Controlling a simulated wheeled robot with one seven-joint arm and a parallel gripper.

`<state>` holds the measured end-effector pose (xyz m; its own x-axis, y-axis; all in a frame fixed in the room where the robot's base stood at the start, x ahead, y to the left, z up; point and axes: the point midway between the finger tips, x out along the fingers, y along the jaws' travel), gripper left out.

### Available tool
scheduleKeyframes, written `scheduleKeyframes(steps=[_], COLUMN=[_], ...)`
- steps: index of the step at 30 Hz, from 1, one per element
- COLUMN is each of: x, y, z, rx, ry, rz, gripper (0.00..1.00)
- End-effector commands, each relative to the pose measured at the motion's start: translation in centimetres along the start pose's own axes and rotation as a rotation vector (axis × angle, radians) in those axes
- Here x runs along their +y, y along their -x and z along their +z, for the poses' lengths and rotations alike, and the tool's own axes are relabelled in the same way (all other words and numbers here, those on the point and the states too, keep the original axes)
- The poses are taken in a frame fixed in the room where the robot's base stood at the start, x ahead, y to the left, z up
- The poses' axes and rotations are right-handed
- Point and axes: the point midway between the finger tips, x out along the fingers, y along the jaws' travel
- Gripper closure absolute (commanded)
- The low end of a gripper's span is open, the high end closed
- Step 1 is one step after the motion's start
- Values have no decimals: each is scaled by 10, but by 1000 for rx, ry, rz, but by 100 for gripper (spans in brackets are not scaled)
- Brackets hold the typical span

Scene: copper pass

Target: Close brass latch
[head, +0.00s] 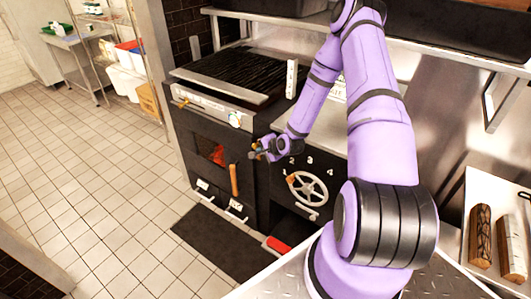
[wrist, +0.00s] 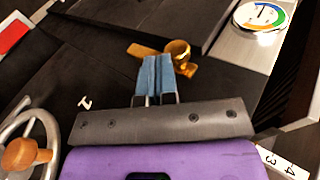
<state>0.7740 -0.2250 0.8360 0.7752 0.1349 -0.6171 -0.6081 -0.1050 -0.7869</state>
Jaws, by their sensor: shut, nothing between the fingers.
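The brass latch (wrist: 180,53) shows in the wrist view just beyond my fingertips, as a round gold knob with a flat brass arm reaching left. It is mounted on the dark oven front. My gripper (wrist: 157,66) has its two blue fingers together, with nothing held between them. The fingertips overlap the latch's near edge in the picture; I cannot tell whether they touch it. In the head view my gripper (head: 258,151) is at the right side of the oven front, and the latch is small and mostly hidden there.
The oven door has a glowing window (head: 216,153) and an upright wooden handle (head: 234,180). A spoked handwheel (head: 308,189) is right of my gripper. A round gauge (head: 236,119) sits above. A dark mat (head: 220,245) lies on the tiled floor, with open floor to the left.

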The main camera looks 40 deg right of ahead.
Motion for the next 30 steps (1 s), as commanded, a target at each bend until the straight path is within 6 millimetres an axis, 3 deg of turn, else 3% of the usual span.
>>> scheduleKeyframes(steps=[13,30], x=[-2,-16], y=[-1,-10], z=[1,4], rx=[1,17], ry=[4,28], rz=[11,164], gripper=[100,100])
